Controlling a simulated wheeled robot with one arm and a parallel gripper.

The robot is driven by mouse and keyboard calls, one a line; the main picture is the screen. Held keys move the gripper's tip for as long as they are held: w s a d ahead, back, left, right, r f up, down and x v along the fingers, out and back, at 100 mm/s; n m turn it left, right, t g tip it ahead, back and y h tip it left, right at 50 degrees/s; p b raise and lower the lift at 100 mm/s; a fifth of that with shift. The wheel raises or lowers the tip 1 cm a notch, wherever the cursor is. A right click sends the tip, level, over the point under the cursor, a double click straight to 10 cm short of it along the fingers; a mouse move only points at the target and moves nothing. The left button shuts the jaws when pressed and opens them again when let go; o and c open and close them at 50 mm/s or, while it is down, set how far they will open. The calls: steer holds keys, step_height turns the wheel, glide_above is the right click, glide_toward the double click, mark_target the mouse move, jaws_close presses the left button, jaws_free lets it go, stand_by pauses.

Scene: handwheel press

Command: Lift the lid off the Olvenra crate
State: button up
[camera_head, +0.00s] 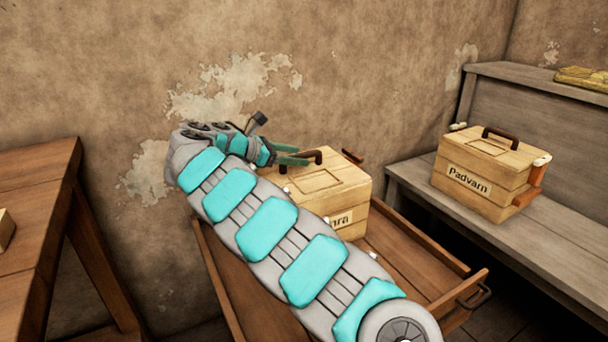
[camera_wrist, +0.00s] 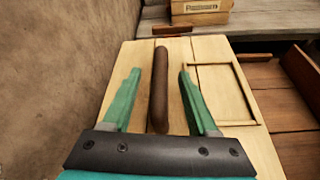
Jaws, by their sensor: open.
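The Olvenra crate (camera_head: 354,222) is a pale wooden box standing in a wooden tray or drawer. My arm covers much of its front, and only the end of its label, "ra", shows. Its lid (camera_head: 335,168) is on, with a dark brown handle (camera_head: 302,158) on top. In the wrist view the handle (camera_wrist: 160,90) runs lengthwise between the two green fingers of my gripper (camera_wrist: 158,80). The fingers are open, one on each side of the handle, with a gap visible on both sides. My gripper also shows in the head view (camera_head: 292,156), at the handle. Whether it touches the lid cannot be told.
The Padvarn crate (camera_head: 478,180), with a similar handle and an orange-brown latch, stands on a grey bench (camera_head: 560,240) to the right. A brown table (camera_head: 40,190) is at the left. The wall (camera_wrist: 60,80) is close on the left in the wrist view.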

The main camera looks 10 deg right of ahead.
mark_target(296, 155)
steer(key=shift+x, duration=1.55)
jaws_close()
steer(key=shift+r, duration=0.1)
